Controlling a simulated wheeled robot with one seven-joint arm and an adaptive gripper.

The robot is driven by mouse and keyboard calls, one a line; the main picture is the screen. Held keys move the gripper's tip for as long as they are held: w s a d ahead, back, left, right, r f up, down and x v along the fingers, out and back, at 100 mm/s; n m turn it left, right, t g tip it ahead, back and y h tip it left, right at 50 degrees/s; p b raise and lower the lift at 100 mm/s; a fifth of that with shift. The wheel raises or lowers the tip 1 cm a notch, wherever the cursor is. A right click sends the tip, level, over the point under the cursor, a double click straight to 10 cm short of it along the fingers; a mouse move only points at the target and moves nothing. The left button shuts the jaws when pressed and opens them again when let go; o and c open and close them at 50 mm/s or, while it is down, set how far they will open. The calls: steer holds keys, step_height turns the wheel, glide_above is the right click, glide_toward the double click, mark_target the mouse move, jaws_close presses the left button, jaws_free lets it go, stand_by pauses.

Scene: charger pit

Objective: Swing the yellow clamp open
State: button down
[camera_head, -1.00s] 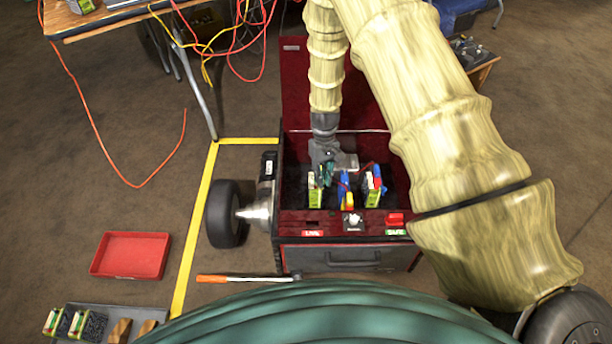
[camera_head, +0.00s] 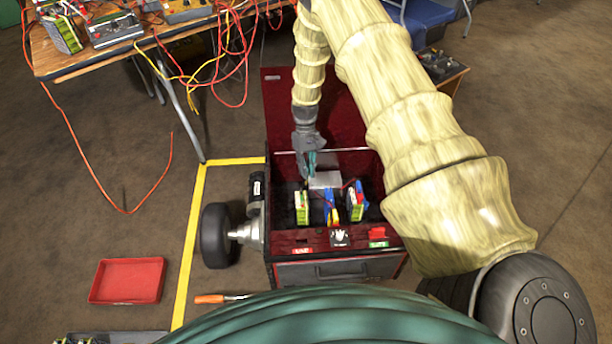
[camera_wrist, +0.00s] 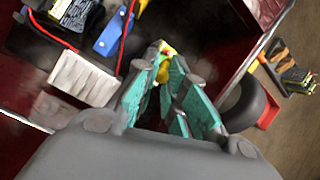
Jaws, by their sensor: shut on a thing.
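My gripper (camera_head: 309,172) reaches down into the open red chest (camera_head: 335,270), near its back left and beside a grey block (camera_head: 325,181). In the wrist view my teal fingers (camera_wrist: 165,85) are closed around a small yellow piece (camera_wrist: 163,72), which looks like the yellow clamp. Its top shows between the fingertips and the fingers hide the rest. In the head view the fingers hide the clamp, so how far it is swung cannot be told. A green-and-white module (camera_head: 302,207) stands in front of the gripper.
A blue-and-yellow module (camera_head: 329,205) and another module (camera_head: 356,201) stand in the chest. A wheel (camera_head: 216,236) is left of it. A red tray (camera_head: 127,281) lies on the floor. A cable-covered table (camera_head: 100,60) is at back left.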

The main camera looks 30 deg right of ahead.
steer(key=shift+w+d+f, duration=0.1)
steer(key=shift+w+d, duration=0.3)
steer(key=shift+w, duration=0.4)
steer(key=shift+w+d, duration=0.35)
steer(key=shift+w, duration=0.5)
steer(key=shift+w+d+f, duration=0.1)
steer(key=shift+w+d, duration=0.3)
steer(key=shift+w, duration=0.4)
steer(key=shift+a, duration=0.15)
steer(key=c, duration=1.6)
jaws_free()
steer(key=shift+a+f, duration=0.1)
steer(key=shift+o, duration=0.9)
steer(key=shift+w+f, duration=0.2)
steer(key=shift+f, duration=0.25)
steer(key=shift+s+d+r, duration=0.1)
steer(key=shift+d+r, duration=0.3)
steer(key=shift+d, duration=0.15)
